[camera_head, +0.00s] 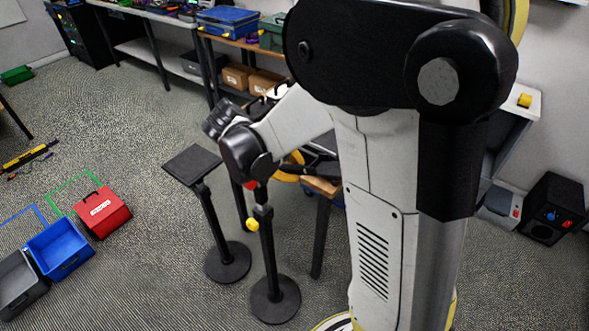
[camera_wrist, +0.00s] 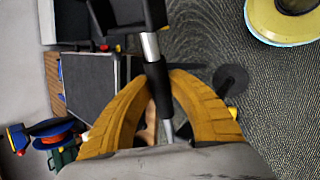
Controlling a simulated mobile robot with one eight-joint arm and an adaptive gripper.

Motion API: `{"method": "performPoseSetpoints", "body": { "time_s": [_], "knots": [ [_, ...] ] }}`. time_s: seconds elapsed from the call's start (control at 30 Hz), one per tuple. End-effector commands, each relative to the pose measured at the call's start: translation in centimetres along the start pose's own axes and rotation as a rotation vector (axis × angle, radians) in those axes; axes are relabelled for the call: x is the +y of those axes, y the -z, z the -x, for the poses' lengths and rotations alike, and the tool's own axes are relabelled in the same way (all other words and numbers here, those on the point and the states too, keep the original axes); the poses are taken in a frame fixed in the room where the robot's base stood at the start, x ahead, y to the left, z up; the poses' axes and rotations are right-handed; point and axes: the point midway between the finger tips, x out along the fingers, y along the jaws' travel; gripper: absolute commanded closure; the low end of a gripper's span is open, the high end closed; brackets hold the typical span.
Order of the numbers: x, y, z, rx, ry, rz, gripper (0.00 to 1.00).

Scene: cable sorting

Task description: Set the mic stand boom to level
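The mic stand (camera_head: 266,245) stands upright on a round black base (camera_head: 275,299), with a yellow knob on its pole. Its top and most of the boom are hidden behind my arm in the head view. In the wrist view the boom (camera_wrist: 151,47) is a silver rod with a black sleeve, running from the top edge down between my fingers. My gripper (camera_wrist: 161,76) has yellow fingers, with both tips against the sides of the black sleeve. It looks shut on the boom. The boom's tilt cannot be judged from these views.
A second stand with a flat black top (camera_head: 192,164) is close on the left. A wooden-topped table (camera_head: 322,186) is behind the mic stand. A red box (camera_head: 102,212) and a blue bin (camera_head: 60,249) lie on the floor at left. Open carpet lies between.

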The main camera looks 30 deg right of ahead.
Motion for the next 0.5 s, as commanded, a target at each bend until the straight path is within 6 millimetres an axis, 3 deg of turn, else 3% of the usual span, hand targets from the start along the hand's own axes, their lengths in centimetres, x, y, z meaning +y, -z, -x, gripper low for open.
{"method": "performPoseSetpoints", "body": {
  "time_s": [0.23,0.5],
  "knots": [
    [-0.3,-0.1,-0.5,0.033,-0.004,-0.022,1.0],
    [-2.4,0.2,-3.7,0.294,-0.029,-0.197,1.0]
  ]
}}
